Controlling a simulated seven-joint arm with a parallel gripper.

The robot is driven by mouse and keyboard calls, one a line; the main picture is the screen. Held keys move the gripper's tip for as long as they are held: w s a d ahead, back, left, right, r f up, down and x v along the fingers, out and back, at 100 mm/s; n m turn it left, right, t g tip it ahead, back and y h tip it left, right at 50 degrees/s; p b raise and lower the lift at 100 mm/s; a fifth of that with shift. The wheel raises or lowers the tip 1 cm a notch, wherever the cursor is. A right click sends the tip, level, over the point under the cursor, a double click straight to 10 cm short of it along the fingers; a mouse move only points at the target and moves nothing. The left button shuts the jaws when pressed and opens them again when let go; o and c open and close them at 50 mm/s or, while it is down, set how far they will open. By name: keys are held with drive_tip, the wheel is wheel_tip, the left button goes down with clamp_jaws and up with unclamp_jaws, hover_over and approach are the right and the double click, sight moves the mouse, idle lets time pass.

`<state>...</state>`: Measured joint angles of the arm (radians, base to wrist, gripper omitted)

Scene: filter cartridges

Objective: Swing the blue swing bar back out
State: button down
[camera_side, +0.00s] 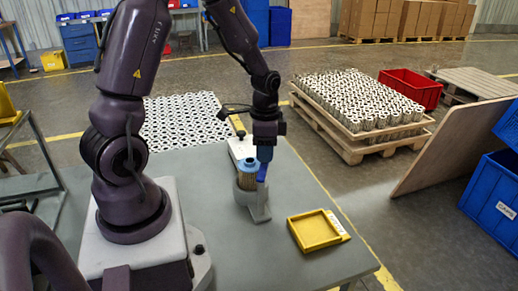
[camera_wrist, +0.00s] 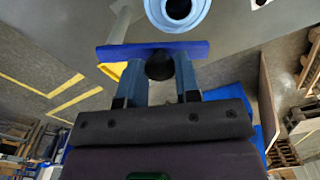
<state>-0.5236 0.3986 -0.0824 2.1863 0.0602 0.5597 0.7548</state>
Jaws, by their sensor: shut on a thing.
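The blue swing bar (camera_wrist: 120,52) lies across the wrist view, just in front of the filter cartridge (camera_wrist: 178,12) with its light blue ring top. A black knob (camera_wrist: 160,66) on the bar sits between the fingers of my gripper (camera_wrist: 160,72), which is shut on it. The cartridge stands upright in a grey holder (camera_side: 256,207) on the table. The fingers partly hide the bar's attachment.
A yellow tray (camera_side: 316,231) lies at the table's right front. A white plate-like item (camera_side: 240,148) is behind the holder. The grey table (camera_side: 285,200) is clear between holder and tray. A pallet of cartridges (camera_side: 360,105) stands on the floor beyond.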

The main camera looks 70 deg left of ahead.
drive_tip(key=shift+w+d+m, duration=0.5)
drive_tip(key=shift+d+m, duration=0.05)
drive_tip(key=shift+m, duration=1)
drive_tip(key=shift+w+d+m, duration=0.45)
drive_tip(key=shift+d+m, duration=0.15)
drive_tip(key=shift+m, duration=0.9)
drive_tip(key=shift+w+d+m, duration=0.5)
drive_tip(key=shift+d+m, duration=0.05)
drive_tip(key=shift+m, duration=1)
drive_tip(key=shift+d, duration=0.1)
drive_tip(key=c, duration=0.8)
unclamp_jaws()
drive_tip(key=shift+r, duration=0.15)
wheel_tip(320, 180, up, 13)
